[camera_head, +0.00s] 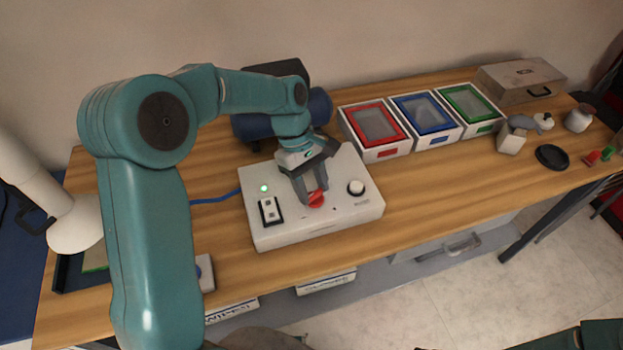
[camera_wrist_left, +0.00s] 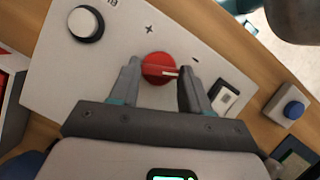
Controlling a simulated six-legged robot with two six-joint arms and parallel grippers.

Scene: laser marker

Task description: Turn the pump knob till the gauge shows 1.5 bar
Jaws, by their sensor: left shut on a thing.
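A white control box (camera_head: 350,215) stands on the wooden table and carries a red knob (camera_head: 316,199). My left gripper (camera_head: 311,192) reaches down from above and is shut on the red knob. In the left wrist view the red knob (camera_wrist_left: 158,68) sits between the two fingers, with a white pointer line toward the right finger. Plus and minus marks are printed on the box beside it. I cannot make out a gauge in either view; the arm and gripper hide part of the box's back. My right gripper is not in view.
The box also has a green lamp (camera_head: 264,188), a rocker switch (camera_head: 270,210) and a black-and-white knob (camera_head: 356,187). A dark blue cylinder (camera_head: 320,106) stands behind. Red (camera_head: 391,153), blue (camera_head: 436,138) and green (camera_head: 484,126) bins are at right. The table front right of the box is clear.

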